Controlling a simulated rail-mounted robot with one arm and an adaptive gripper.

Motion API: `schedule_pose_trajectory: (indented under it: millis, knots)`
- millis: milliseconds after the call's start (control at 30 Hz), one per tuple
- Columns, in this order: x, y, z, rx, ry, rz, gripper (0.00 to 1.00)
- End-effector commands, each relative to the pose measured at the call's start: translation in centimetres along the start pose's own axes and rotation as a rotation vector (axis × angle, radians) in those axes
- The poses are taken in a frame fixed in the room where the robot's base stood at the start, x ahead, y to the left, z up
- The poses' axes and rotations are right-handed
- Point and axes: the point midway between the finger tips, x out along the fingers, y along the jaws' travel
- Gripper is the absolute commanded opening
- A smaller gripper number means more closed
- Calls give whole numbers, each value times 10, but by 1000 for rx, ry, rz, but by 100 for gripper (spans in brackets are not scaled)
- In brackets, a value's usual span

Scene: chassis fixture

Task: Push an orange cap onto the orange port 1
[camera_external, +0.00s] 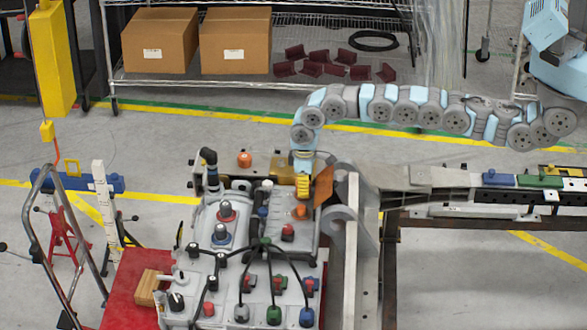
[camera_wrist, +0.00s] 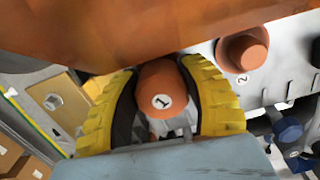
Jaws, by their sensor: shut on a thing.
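My gripper (camera_external: 302,187), with yellow fingers, points down at the far right part of the grey chassis fixture. In the wrist view the fingers are shut on an orange rounded piece (camera_wrist: 160,85) marked 1, one on each side. I cannot tell whether this is the cap, port 1, or the cap on the port; its lower end is hidden. An orange port (camera_wrist: 243,52) with a 2 beside it stands to its right, apart from the fingers; it seems to be the orange piece (camera_external: 300,211) below my gripper in the external view. Another orange cap (camera_external: 244,159) sits behind the fixture.
An orange-brown plate (camera_external: 323,186) stands close to the right of my gripper and fills the top of the wrist view (camera_wrist: 90,30). Blue knobs (camera_wrist: 287,128) are at the wrist view's right. Black cables (camera_external: 265,243) cross the fixture's front. A rail (camera_external: 470,215) lies right.

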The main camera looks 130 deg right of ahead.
Motion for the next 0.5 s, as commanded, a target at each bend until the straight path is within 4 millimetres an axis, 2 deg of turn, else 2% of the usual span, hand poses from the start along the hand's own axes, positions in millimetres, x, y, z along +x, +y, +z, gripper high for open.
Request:
schedule_pose_trajectory:
  millis: [500]
  knots:
    - [10, 0, 0, 0, -2, 0, 24]
